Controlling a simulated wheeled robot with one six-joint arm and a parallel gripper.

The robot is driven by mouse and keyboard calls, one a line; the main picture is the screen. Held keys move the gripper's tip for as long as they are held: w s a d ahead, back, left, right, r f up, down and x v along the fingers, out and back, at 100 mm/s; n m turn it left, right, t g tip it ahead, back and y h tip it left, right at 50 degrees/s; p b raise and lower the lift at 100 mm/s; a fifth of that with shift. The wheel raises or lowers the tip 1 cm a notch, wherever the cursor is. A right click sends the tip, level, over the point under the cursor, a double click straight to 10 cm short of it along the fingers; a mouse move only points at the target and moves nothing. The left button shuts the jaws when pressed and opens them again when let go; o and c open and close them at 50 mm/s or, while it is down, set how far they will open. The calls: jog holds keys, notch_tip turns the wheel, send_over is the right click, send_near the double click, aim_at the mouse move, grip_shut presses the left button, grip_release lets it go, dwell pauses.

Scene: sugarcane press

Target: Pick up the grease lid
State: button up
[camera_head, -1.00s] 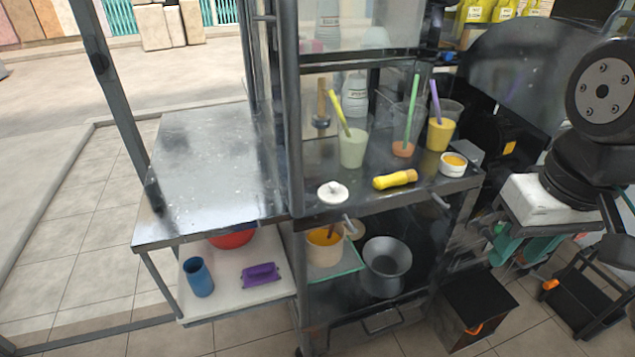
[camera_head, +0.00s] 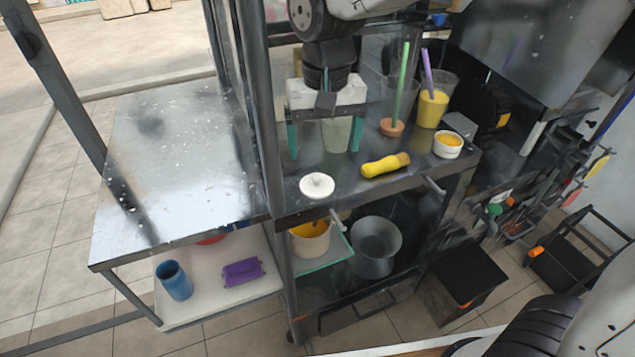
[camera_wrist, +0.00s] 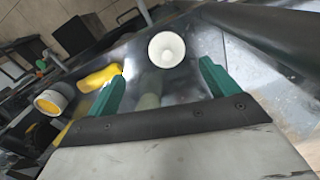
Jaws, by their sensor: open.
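The grease lid is a small white round lid with a knob (camera_head: 317,186) near the front left corner of the dark metal counter. In the wrist view the white lid (camera_wrist: 167,49) lies ahead of the fingertips, between their lines and at the top middle. My gripper (camera_head: 325,150) hangs over the counter behind the lid, its two green fingers spread wide. The wrist view shows the same open gripper (camera_wrist: 163,82) with nothing between its fingers. The lid is apart from both fingers. A small white cup with yellow content (camera_head: 448,145) stands at the counter's right end.
A yellow-handled tool (camera_head: 385,165) lies right of the lid. A cup of yellow drink (camera_head: 432,108) stands behind it, and a pale green cup (camera_head: 336,134) is partly hidden behind my gripper. A dark upright post (camera_head: 259,110) stands left of the lid. The left tabletop (camera_head: 175,170) is clear.

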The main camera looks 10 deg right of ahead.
aim_at(317, 176)
jog(key=shift+w+a+f, duration=0.25)
jog(key=shift+a+f, duration=0.1)
jog(key=shift+a, duration=0.3)
jog(key=shift+a+f, duration=0.2)
jog(key=shift+f, duration=0.15)
jog(key=f, duration=0.7)
jog(key=shift+w+d+f, duration=0.15)
jog(key=shift+w+d, duration=0.05)
jog(key=shift+d, duration=0.05)
jog(key=c, duration=1.1)
